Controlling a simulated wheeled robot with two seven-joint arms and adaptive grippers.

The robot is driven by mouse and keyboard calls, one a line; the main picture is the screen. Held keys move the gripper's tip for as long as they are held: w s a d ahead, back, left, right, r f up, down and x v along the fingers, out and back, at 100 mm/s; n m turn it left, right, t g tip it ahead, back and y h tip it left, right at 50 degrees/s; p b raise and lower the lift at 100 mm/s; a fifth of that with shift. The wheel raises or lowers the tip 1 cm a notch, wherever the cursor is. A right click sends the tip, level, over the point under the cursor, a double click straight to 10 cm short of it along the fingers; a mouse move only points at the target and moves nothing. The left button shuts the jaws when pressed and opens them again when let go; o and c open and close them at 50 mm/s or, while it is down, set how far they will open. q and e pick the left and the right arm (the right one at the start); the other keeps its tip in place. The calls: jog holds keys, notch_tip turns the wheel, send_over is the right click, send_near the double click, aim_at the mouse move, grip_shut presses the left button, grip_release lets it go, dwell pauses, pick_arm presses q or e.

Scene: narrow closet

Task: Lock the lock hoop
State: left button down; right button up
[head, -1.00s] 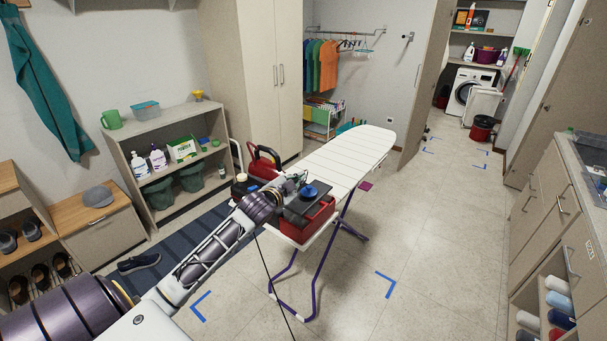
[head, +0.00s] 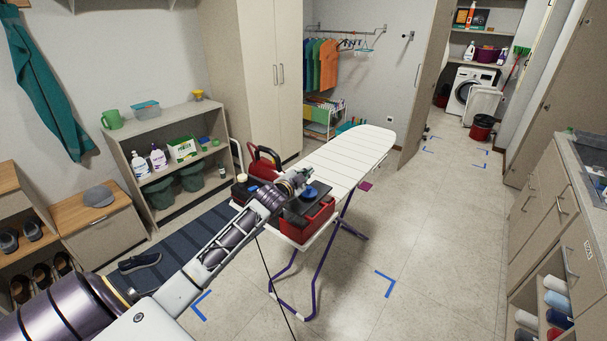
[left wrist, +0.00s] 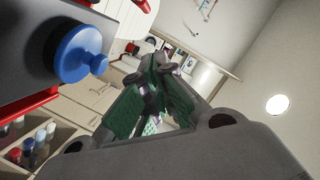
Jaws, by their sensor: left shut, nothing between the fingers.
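A red box (head: 320,222) with a dark top stands on the near end of the ironing board. A round blue piece (head: 308,192) is on that top; in the left wrist view the blue piece (left wrist: 80,54) sticks out from a dark panel (left wrist: 28,52) with red edges. I cannot make out a lock hoop for certain. My left gripper (head: 296,180) is beside the blue piece, apart from it. In the left wrist view its green-padded fingers (left wrist: 155,82) come together with nothing held. My right gripper is not in view.
The white ironing board (head: 345,150) reaches away from the box on purple legs. A shelf (head: 165,150) and shoe cabinets line the left, drawers (head: 545,200) the right. The floor on the right of the board is clear.

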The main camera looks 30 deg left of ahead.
pick_arm(q)
jog(key=shift+w+a+f, duration=0.1)
jog(key=shift+w+f, duration=0.05)
jog(key=shift+w, duration=0.7)
jog(key=shift+w+a+f, duration=0.1)
jog(key=shift+w, duration=0.75)
jog(key=shift+w+a+f+p, duration=0.2)
jog(key=shift+f+p, duration=0.05)
jog(key=shift+p, duration=0.1)
jog(key=shift+a+f+p, duration=0.3)
jog(key=shift+a+f, duration=0.9)
jog(key=shift+f, duration=0.05)
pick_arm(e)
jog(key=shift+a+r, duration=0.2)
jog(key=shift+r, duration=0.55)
pick_arm(q)
jog(key=shift+w, duration=0.15)
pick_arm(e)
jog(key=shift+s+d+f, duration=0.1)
pick_arm(q)
jog(key=shift+a+r+n, duration=0.15)
jog(key=shift+a+n, duration=0.15)
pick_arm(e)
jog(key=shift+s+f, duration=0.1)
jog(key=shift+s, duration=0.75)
